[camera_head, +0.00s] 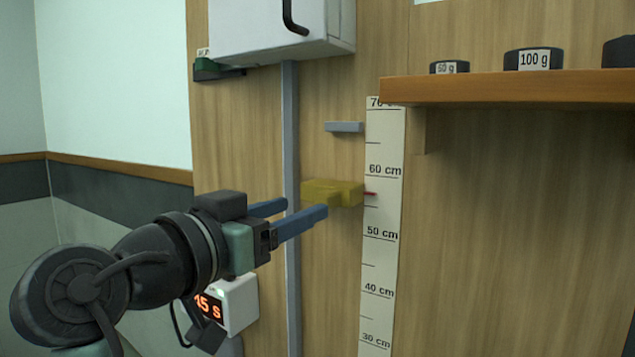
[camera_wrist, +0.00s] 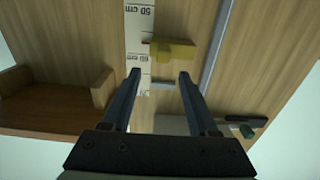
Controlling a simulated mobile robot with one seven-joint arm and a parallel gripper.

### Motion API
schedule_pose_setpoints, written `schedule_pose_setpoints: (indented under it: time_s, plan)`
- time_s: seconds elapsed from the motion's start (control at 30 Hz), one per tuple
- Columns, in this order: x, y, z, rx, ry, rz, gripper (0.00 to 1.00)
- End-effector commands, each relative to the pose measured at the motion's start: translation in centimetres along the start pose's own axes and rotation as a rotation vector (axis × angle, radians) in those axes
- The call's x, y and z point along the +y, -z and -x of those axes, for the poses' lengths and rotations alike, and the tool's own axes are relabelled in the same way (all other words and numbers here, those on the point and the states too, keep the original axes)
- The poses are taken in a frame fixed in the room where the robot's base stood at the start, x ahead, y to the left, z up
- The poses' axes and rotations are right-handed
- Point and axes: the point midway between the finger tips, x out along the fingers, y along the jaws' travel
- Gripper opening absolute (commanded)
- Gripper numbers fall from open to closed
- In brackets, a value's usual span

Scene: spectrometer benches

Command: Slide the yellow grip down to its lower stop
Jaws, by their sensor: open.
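The yellow grip (camera_head: 332,192) sits beside a vertical grey rail (camera_head: 291,130) on the wooden panel, with a red pointer (camera_head: 370,193) at its right. The pointer reads between 50 and 60 cm, nearer 60, on the white scale (camera_head: 383,215). The grip also shows in the wrist view (camera_wrist: 172,52), ahead of the fingers. My gripper (camera_head: 298,215) is open and empty, its two blue fingers pointing toward the grip. In the wrist view the gripper (camera_wrist: 160,75) has its fingertips apart, with the grip roughly between their lines. Contact cannot be told. The lower stop is not visible.
A grey block (camera_head: 344,127) projects from the panel above the grip. A wooden shelf (camera_head: 500,90) with several black weights juts out at upper right. A white box (camera_head: 280,30) with a black handle is above. A box with a red display (camera_head: 222,306) is low, behind my arm.

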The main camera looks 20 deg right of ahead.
Motion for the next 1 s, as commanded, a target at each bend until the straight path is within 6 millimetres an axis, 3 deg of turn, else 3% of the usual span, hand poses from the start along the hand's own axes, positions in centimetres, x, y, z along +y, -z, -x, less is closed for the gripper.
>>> schedule_pose_setpoints:
  time_s: [0.1,0.3,0.5,0.77,1.0]
  plan:
    - [0.1,0.5,-2.6,-0.002,-0.003,0.005,0.6]
    - [0.0,0.3,-5.6,-0.001,-0.001,0.004,0.6]
    - [-0.1,0.1,-6.9,0.0,0.002,0.002,0.6]
    - [-0.1,0.0,-7.0,0.001,0.003,0.001,0.6]
    - [-0.1,0.0,-7.0,0.001,0.002,0.001,0.19]
